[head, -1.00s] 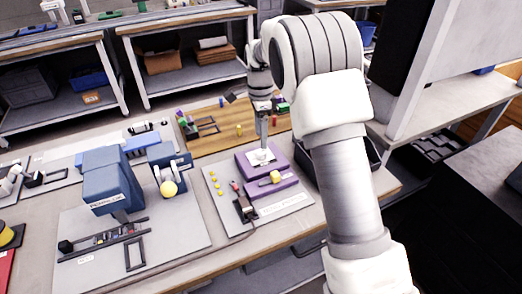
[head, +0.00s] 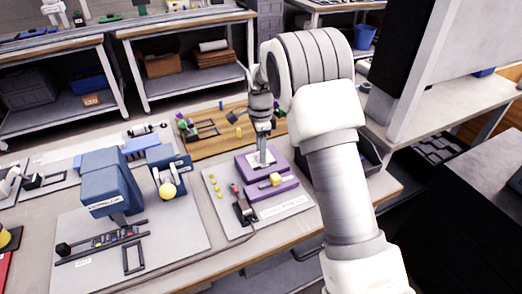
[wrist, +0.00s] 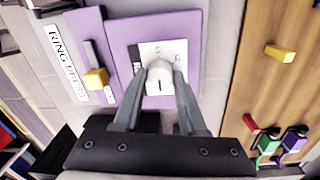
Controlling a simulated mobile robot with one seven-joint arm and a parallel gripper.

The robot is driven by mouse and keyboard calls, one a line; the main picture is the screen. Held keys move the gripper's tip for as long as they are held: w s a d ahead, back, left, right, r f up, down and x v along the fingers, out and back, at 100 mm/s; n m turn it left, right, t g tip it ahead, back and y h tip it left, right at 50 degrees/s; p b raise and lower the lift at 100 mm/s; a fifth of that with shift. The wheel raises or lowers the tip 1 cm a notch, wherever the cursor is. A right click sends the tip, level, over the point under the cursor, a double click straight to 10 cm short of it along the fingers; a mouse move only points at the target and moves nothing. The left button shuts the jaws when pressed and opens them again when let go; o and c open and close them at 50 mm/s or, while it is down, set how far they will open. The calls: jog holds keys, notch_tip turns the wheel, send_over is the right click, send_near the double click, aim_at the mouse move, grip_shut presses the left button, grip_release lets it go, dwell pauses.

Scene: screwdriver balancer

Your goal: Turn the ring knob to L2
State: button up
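The ring knob (wrist: 160,80) is a white round knob on a white label plate (wrist: 148,50) on a purple panel. The panel (wrist: 190,27) also shows in the head view (head: 246,160), on the bench. My gripper (head: 262,160) points down at the label plate. In the wrist view my gripper's two grey fingers (wrist: 161,76) stand on either side of the knob, with their tips very close to it. I cannot tell whether they press on it. The letters on the plate are too small and partly covered to read.
A purple block with a yellow knob (head: 276,180) sits in front of the panel. A small black device (head: 243,208) and several yellow pegs are to its left. A blue machine (head: 108,183) stands further left. A wooden board (head: 215,142) lies behind.

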grip_shut()
jog(key=shift+n, duration=0.3)
jog(key=n+p, duration=0.1)
jog(key=n, duration=0.4)
jog(key=shift+p, duration=0.35)
jog(key=n, duration=0.6)
jog(key=shift+n+p, duration=0.3)
jog(key=shift+p, duration=0.1)
jog(key=n, duration=0.6)
jog(key=shift+t+p, duration=0.3)
jog(key=shift+t, duration=0.1)
jog(key=n, duration=0.5)
jog(key=shift+s+n+p, duration=0.1)
jog(key=shift+n+p, duration=0.2)
jog(key=shift+p, duration=0.05)
